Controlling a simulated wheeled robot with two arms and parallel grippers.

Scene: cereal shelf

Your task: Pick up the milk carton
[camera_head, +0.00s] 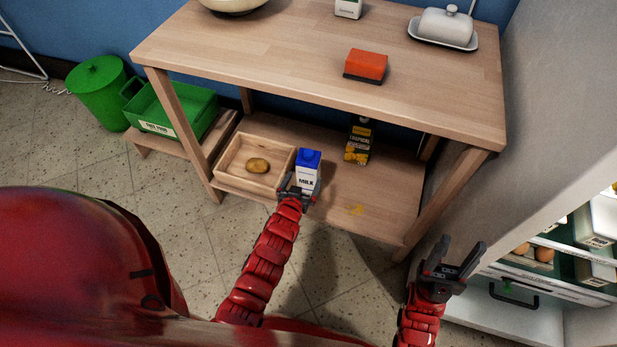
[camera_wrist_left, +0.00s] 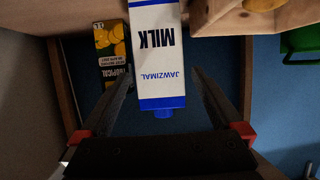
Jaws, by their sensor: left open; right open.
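The milk carton (camera_head: 308,173), white with a blue top and the word MILK, stands on the lower shelf of the wooden table, right of a wooden box. In the left wrist view the carton (camera_wrist_left: 158,55) appears upside down between the fingers. My left gripper (camera_head: 298,190) is open at the carton's near side, with its fingers (camera_wrist_left: 160,100) on either side of it in the wrist view. Whether they touch it cannot be told. My right gripper (camera_head: 458,262) is open and empty, in front of the fridge at the right.
The wooden box (camera_head: 229,178) holds a potato-like item (camera_head: 258,165). A yellow and black juice carton (camera_head: 358,140) stands farther back on the lower shelf (camera_head: 375,195). The tabletop (camera_head: 270,60) overhangs the shelf. An open fridge (camera_head: 540,290) is at right.

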